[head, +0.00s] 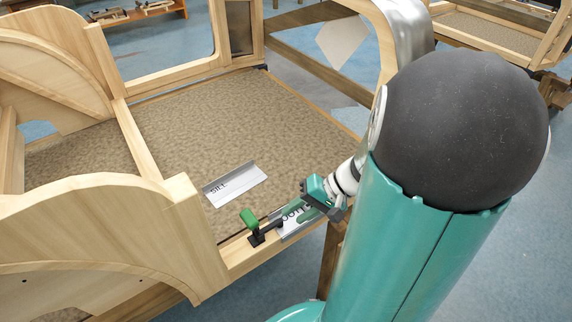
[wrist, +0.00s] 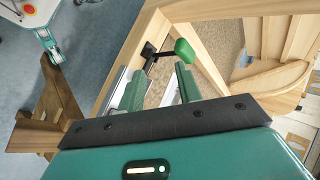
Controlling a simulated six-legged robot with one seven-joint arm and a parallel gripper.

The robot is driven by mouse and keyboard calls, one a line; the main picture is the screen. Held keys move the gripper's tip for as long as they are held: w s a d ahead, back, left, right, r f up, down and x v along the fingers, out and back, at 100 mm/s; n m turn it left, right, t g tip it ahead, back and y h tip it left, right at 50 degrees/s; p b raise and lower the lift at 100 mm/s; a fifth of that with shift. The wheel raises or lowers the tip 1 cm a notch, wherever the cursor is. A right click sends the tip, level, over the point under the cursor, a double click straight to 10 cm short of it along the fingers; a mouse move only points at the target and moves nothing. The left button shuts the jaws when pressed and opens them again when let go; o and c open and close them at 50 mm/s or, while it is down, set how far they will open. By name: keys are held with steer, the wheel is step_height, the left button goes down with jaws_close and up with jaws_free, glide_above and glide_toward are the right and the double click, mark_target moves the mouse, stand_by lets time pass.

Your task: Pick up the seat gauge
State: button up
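No label reading "seat" is legible, so I cannot tell which piece is the seat gauge. A silver angled plate with partly covered lettering (head: 290,236) lies on the wooden sill beneath my gripper (head: 302,213). In the wrist view my two green fingers (wrist: 158,72) stand apart, and pale metal shows beside and between them. I see nothing clearly clamped. A clamp with a green knob (head: 249,218) and black base sits on the sill just left of the fingers. The knob also shows beyond the fingertips in the wrist view (wrist: 186,51).
A silver plate marked "SILL" (head: 234,185) lies on the brown floor panel (head: 190,130). A curved wooden side panel (head: 110,225) rises left of the sill. A wooden post and metal-edged arch stand behind my arm.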

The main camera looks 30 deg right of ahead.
steer(key=s+d+f+m+t+h, duration=0.35)
steer(key=d+m+t, duration=0.2)
steer(key=d, duration=0.35)
steer(key=s+d+f+m+t+h, duration=0.2)
steer(key=d+f+m+t, duration=0.3)
steer(key=d, duration=0.4)
steer(key=shift+n+t, duration=0.25)
steer(key=shift+n, duration=0.1)
steer(key=shift+a+r+x, duration=0.1)
steer(key=shift+a+x, duration=0.1)
steer(key=shift+x, duration=3.15)
steer(key=shift+a+r+x, duration=0.1)
steer(key=shift+a+x, duration=0.05)
steer(key=shift+x, duration=3.2)
jaws_close()
